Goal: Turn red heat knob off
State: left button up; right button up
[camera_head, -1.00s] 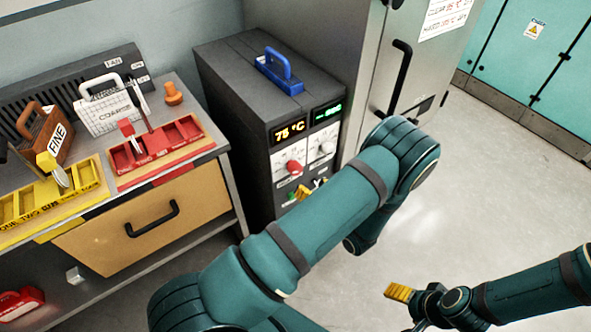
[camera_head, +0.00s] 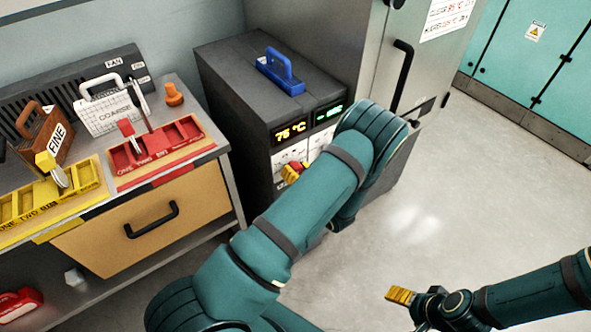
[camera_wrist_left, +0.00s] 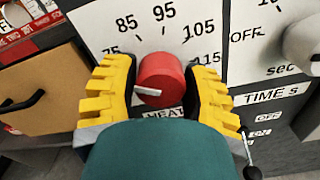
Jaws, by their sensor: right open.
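The red heat knob (camera_wrist_left: 162,80) is on the white dial face (camera_wrist_left: 105,35) of a dark grey heater unit (camera_head: 230,100). Its white pointer mark points to the lower left. In the head view a bit of the red knob shows beside my left gripper (camera_head: 292,173). In the left wrist view my left gripper (camera_wrist_left: 160,88) has its yellow fingers spread to either side of the knob. I cannot tell whether the pads touch it. The orange display (camera_head: 291,132) reads 75 °C. My right gripper (camera_head: 400,296) is open and empty over the floor.
A second, pale knob (camera_wrist_left: 303,43) sits right of the red one, above a switch panel (camera_wrist_left: 275,110). A bench with red (camera_head: 165,172) and yellow (camera_head: 90,207) trays stands left. A grey cabinet (camera_head: 365,60) stands right of the unit. The floor at right is clear.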

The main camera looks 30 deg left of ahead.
pick_arm(q)
jog(key=c, duration=0.5)
jog(key=n+b, duration=0.1)
jog(key=n, duration=0.3)
jog(key=shift+f, duration=0.15)
jog(key=shift+d+n+b, duration=0.1)
jog(key=shift+n+b, duration=0.2)
jog(key=shift+n, duration=1.7)
jog(key=o, duration=1.2)
